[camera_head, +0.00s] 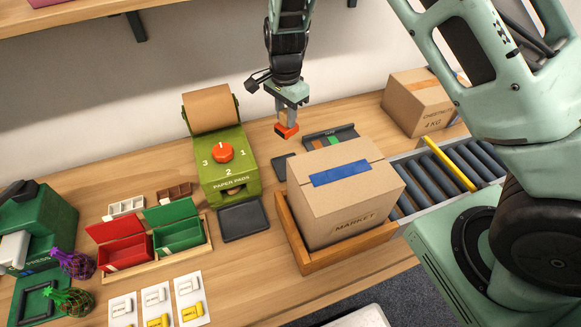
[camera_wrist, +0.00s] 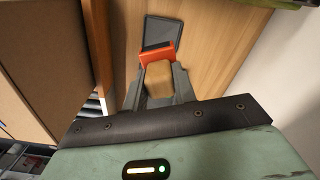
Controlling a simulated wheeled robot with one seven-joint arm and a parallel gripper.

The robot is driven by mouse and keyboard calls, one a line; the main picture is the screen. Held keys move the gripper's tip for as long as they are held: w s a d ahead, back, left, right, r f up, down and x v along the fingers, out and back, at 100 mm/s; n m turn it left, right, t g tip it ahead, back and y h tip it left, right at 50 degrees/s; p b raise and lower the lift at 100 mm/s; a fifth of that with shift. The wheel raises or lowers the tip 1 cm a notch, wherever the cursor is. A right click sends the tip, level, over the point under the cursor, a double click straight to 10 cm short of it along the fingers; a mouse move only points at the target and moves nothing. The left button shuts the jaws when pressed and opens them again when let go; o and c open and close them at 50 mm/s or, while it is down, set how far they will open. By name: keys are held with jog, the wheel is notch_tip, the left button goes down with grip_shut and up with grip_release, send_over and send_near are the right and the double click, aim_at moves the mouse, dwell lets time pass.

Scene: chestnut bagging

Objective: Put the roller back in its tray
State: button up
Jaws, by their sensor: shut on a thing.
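My gripper (camera_head: 287,118) is shut on the roller, with its fingers on either side of a brown block-shaped part (camera_wrist: 158,78). The roller's orange-red end (camera_head: 287,131) points down, and it also shows in the wrist view (camera_wrist: 157,53). The roller is held above the table, left of the strip-shaped dark holder and behind the carton. A small dark tray (camera_head: 280,168) lies on the table below it, partly hidden by the carton. A dark tray also shows past the roller in the wrist view (camera_wrist: 160,31). The roller appears apart from the tray.
A carton (camera_head: 345,200) with a blue strip stands in a wooden frame (camera_head: 350,248). A green paper-pad dispenser (camera_head: 226,165) stands left, with a larger dark tray (camera_head: 243,219) before it. A dark holder (camera_head: 330,138) lies behind the carton, and a roller conveyor (camera_head: 445,168) runs right.

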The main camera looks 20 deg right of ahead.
jog(key=b, duration=0.4)
send_over(279, 163)
jog(key=s+d, duration=0.2)
jog(key=s, duration=0.1)
jog(key=f, duration=0.5)
jog(key=shift+w, duration=0.25)
notch_tip(279, 163, down, 10)
jog(key=shift+r+p, duration=0.1)
jog(key=shift+p, duration=1.15)
